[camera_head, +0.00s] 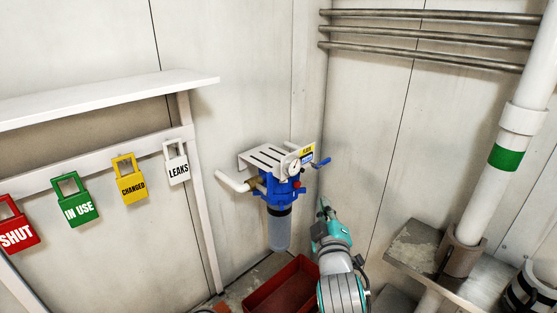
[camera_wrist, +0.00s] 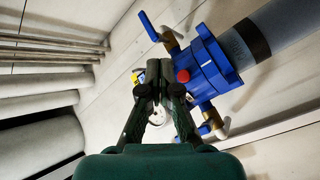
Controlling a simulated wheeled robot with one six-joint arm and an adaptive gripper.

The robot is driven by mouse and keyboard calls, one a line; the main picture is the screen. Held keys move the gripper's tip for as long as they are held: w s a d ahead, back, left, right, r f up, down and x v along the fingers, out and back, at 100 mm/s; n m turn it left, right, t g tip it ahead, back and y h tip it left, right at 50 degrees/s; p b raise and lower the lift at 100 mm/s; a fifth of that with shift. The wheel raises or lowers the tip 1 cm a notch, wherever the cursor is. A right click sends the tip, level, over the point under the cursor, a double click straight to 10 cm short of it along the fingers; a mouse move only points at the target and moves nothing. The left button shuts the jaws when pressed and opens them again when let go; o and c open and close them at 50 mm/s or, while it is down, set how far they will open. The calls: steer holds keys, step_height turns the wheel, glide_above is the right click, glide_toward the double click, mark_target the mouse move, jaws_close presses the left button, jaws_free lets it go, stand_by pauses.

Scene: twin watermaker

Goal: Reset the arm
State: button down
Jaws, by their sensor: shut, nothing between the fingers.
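My gripper (camera_head: 324,207) is shut and empty at the end of my teal and grey arm, low and to the right of the wall-mounted filter unit. In the wrist view its dark fingertips (camera_wrist: 163,68) meet in the middle of the picture. The filter unit has a blue head (camera_head: 281,187), a clear grey bowl (camera_head: 279,229), a round gauge (camera_head: 294,167) and a blue-handled valve (camera_head: 320,163). In the wrist view the blue head (camera_wrist: 212,66) lies right of the fingers, with a red button. The fingers partly hide the gauge there. I cannot tell the exact gap to the unit.
Tags reading SHUT (camera_head: 17,232), IN USE (camera_head: 76,205), CHANGED (camera_head: 131,183) and LEAKS (camera_head: 177,167) hang on a rail at left. A red tray (camera_head: 282,290) is below the filter. A white pipe (camera_head: 490,180) and ledge (camera_head: 412,249) stand at right.

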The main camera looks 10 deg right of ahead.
steer(key=s+f+m+g+y, duration=0.2)
steer(key=s+f+y, duration=0.1)
steer(key=s+f, duration=1.9)
steer(key=s+r+m+g, duration=0.1)
steer(key=s+m, duration=0.4)
steer(key=s, duration=2.4)
steer(key=shift+a+r+m+g, duration=0.35)
steer(key=shift+r+m+g, duration=0.05)
